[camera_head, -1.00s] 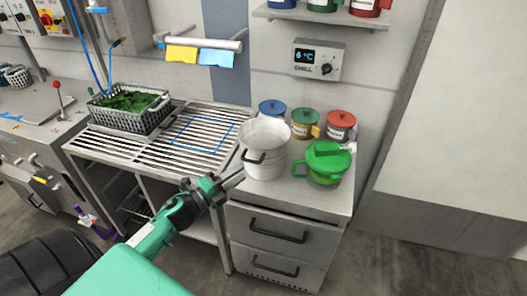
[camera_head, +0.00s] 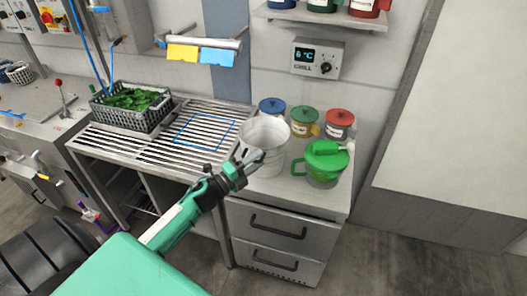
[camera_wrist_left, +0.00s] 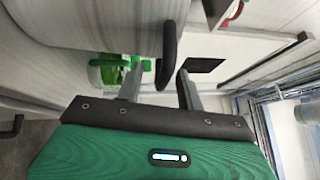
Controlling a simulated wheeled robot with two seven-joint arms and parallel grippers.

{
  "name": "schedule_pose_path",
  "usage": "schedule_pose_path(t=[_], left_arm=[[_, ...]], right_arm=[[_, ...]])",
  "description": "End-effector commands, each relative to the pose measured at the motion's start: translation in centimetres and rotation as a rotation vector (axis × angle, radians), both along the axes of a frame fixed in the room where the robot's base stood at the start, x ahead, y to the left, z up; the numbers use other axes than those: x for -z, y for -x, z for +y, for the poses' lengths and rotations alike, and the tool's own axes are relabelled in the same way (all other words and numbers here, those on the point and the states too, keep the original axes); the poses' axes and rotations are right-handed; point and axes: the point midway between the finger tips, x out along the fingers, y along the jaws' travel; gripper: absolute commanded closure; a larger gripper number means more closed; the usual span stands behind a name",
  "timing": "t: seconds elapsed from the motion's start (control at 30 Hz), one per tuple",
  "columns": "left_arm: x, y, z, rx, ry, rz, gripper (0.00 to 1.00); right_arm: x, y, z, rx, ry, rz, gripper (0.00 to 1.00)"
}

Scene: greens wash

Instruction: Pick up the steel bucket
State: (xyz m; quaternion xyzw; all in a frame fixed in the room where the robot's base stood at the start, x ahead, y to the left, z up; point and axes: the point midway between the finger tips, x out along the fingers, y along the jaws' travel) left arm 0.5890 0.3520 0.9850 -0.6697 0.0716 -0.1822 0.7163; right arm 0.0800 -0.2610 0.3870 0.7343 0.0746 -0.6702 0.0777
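The steel bucket (camera_head: 264,132) stands upright on the counter at the right, pale and open-topped. In the left wrist view the bucket's pale wall (camera_wrist_left: 100,22) fills the upper left, with its dark handle grip (camera_wrist_left: 169,40) sticking down from above. My right gripper is not in view.
A green lidded jug (camera_head: 324,165) stands right of the bucket. A crate of greens (camera_head: 132,108) sits on the slatted rack (camera_head: 150,152) at left.

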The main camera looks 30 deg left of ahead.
Motion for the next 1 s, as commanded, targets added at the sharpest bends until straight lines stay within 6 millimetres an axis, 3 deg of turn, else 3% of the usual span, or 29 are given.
schedule_pose_path(t=[0.03, 0.23, 0.77, 1.0], left_arm=[[0.0, 0.0, 0.0, 0.000, 0.000, 0.000, 0.62], [0.0, 0.0, 0.0, 0.000, 0.000, 0.000, 1.00], [-0.4, 0.0, 0.0, 0.001, -0.001, -0.003, 1.00], [-2.2, 0.0, 0.1, 0.001, -0.005, -0.005, 1.00]], right_arm=[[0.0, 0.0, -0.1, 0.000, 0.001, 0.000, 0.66], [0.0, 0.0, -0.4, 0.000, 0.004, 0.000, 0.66], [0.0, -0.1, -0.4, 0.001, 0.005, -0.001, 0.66], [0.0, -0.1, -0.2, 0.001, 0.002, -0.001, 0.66]])
